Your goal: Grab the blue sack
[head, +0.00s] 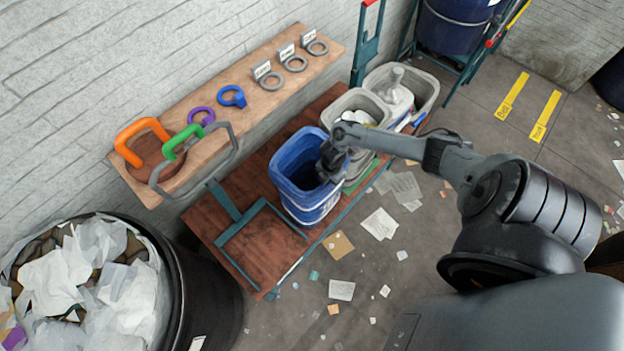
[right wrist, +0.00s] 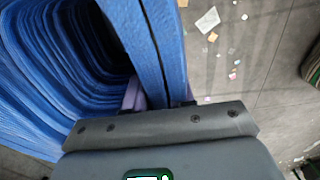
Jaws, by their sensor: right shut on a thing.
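The blue sack (head: 293,178) looks like an open-topped, bin-shaped container and stands upright on the reddish-brown cart. My right gripper (head: 329,168) is at its right rim in the head view. In the right wrist view my right gripper (right wrist: 158,103) is shut on the blue rim, and the ribbed inside of the blue sack (right wrist: 60,70) is on the left. The fingertips are mostly hidden by the rim and the gripper body. My left gripper is not in view.
Grey bins (head: 418,82) stand right behind the blue sack on the cart (head: 200,215). A wall shelf (head: 230,108) holds coloured handles and rings. A black barrel of waste (head: 200,285) stands at lower left. Paper scraps (head: 380,223) litter the floor.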

